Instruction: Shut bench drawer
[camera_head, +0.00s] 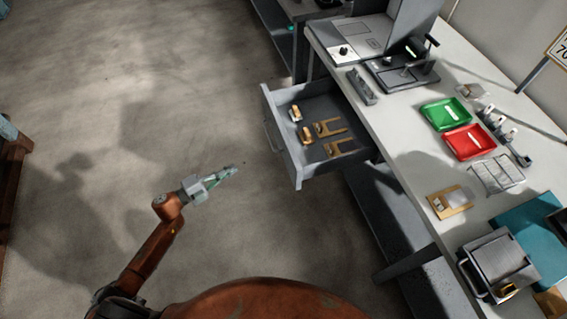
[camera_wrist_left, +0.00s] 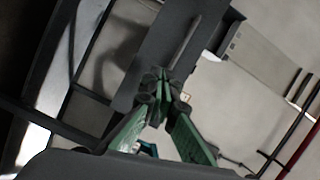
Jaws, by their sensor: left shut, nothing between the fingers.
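The bench drawer (camera_head: 296,163) is pulled well out from the left side of the white-topped bench (camera_head: 400,130). Its grey front faces left and carries a bar handle (camera_head: 270,137). Several brass-coloured parts lie inside the drawer. My left gripper (camera_head: 235,170) is shut and empty, a short way left of the drawer front, apart from it. In the left wrist view, its green fingers (camera_wrist_left: 163,82) meet at the tips, and a grey panel with a bar handle (camera_wrist_left: 186,42) shows beyond them. My right gripper is not in view.
The bench top holds a green tray (camera_head: 446,114), a red tray (camera_head: 469,142), a grey box-shaped device (camera_head: 498,262) and other small items. A bench leg (camera_head: 408,264) stands below the near part. The concrete floor left of the drawer is clear.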

